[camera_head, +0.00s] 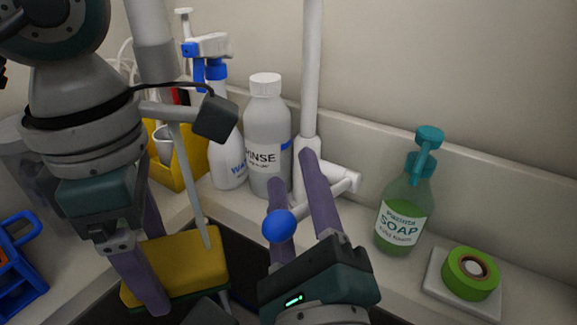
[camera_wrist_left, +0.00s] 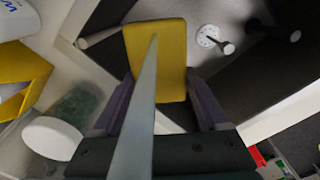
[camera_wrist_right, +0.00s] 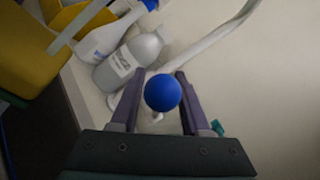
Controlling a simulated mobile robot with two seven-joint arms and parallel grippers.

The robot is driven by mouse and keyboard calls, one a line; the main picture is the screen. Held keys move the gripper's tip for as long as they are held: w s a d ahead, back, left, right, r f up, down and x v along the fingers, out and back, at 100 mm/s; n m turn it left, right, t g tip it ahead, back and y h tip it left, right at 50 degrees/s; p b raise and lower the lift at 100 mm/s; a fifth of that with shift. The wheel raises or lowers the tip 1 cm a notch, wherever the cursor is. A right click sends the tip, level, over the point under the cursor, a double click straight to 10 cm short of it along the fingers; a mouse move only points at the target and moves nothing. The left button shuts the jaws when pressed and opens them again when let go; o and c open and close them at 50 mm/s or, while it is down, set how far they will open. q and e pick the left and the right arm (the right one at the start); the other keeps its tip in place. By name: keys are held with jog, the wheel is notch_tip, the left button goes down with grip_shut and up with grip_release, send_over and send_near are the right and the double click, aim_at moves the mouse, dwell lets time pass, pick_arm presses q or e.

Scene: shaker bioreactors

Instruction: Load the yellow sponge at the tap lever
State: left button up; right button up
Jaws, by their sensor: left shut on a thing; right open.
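The yellow sponge (camera_head: 180,262) has a green underside and is held over the dark sink by my left gripper (camera_head: 150,262). In the left wrist view the sponge (camera_wrist_left: 172,65) sits between the fingers (camera_wrist_left: 165,85), with a pale rod crossing in front. The tap lever (camera_head: 335,186) is white with a blue ball knob (camera_head: 280,225). My right gripper (camera_head: 292,168) is open, with its fingers on either side of the knob. In the right wrist view the knob (camera_wrist_right: 163,92) shows between the open fingers (camera_wrist_right: 160,74); I cannot tell whether they touch it.
A rinse bottle (camera_head: 267,125) and a spray bottle (camera_head: 226,160) stand behind the sink, beside a yellow container (camera_head: 185,172). A green soap bottle (camera_head: 403,212) and a green tape roll (camera_head: 471,273) are at the right. A blue rack (camera_head: 25,255) is at the left.

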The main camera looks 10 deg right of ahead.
jog(key=shift+s, duration=0.1)
jog(key=s+f, duration=0.1)
jog(key=s, duration=1)
jog(key=shift+s+d+f, duration=0.15)
jog(key=shift+s+f, duration=0.05)
jog(key=shift+s, duration=0.2)
